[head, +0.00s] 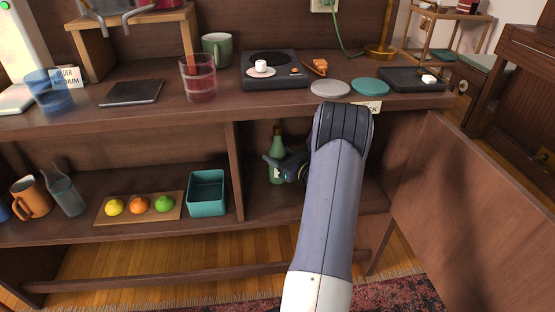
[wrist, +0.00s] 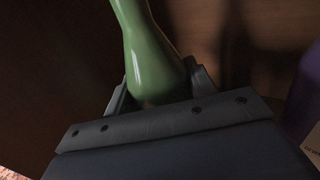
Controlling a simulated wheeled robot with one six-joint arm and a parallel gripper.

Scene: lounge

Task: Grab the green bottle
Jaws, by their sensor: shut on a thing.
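The green bottle (head: 278,148) stands upright in the right compartment of the low shelf, under the tabletop. It has a pale label and a narrow neck. My gripper (head: 280,170) reaches in from the right and is shut around the bottle's body. In the wrist view the bottle (wrist: 150,55) rises between the two fingers of my gripper (wrist: 158,85). Its lower part is hidden behind the gripper. I cannot tell whether its base touches the shelf board.
The tabletop (head: 225,98) is close above my gripper. A divider (head: 234,170) stands left of the bottle, with a teal bin (head: 207,192) beyond it. An open door panel (head: 470,200) is at the right. A purple object (wrist: 304,100) shows at the wrist view's right edge.

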